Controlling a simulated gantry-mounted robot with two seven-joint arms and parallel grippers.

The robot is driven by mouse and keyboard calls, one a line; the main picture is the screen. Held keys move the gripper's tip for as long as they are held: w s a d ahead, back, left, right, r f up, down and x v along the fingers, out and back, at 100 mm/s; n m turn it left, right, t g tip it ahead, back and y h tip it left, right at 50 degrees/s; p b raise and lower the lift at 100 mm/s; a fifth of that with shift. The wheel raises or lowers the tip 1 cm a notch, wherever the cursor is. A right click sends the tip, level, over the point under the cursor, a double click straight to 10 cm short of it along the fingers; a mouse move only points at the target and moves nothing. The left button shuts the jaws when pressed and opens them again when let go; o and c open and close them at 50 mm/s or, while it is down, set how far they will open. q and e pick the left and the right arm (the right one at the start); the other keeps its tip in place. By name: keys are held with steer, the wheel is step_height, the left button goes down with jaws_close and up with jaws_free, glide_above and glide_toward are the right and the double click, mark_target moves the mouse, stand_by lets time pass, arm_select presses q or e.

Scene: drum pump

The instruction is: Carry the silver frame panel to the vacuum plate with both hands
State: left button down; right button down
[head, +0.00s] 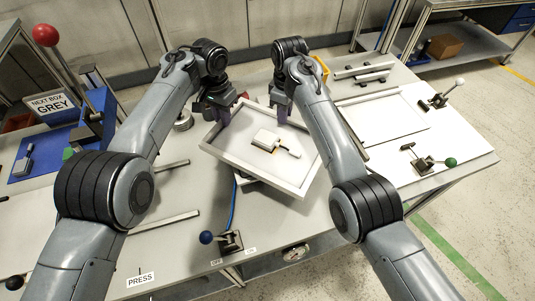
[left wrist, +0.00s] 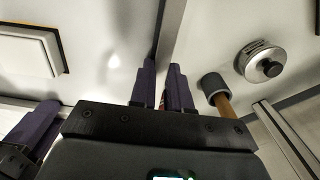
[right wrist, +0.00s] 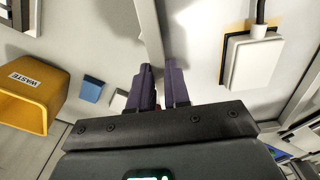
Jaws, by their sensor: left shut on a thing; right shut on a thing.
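The silver frame panel (head: 250,172) is a shallow tray-like frame at the centre of the head view, turned at an angle over the table. My left gripper (head: 222,115) is shut on its far rim near the left corner. My right gripper (head: 283,113) is shut on the far rim further right. The rim runs between the fingers in the left wrist view (left wrist: 172,35) and the right wrist view (right wrist: 150,30). A pale block with a handle (head: 265,139) lies within the frame's outline. I cannot tell for certain which surface is the vacuum plate.
A pale flat plate (head: 385,118) with rails lies at the right. Toggle clamps with a green knob (head: 450,162) and white knob (head: 460,81) stand there. A blue-knobbed lever (head: 206,237) stands in front of the panel. A yellow waste bin (right wrist: 28,90) is behind.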

arm_select(q)
steer(key=shift+d+f, duration=0.2)
steer(key=shift+d, duration=0.05)
arm_select(e)
steer(key=shift+a+f, duration=0.15)
steer(key=shift+a, duration=0.1)
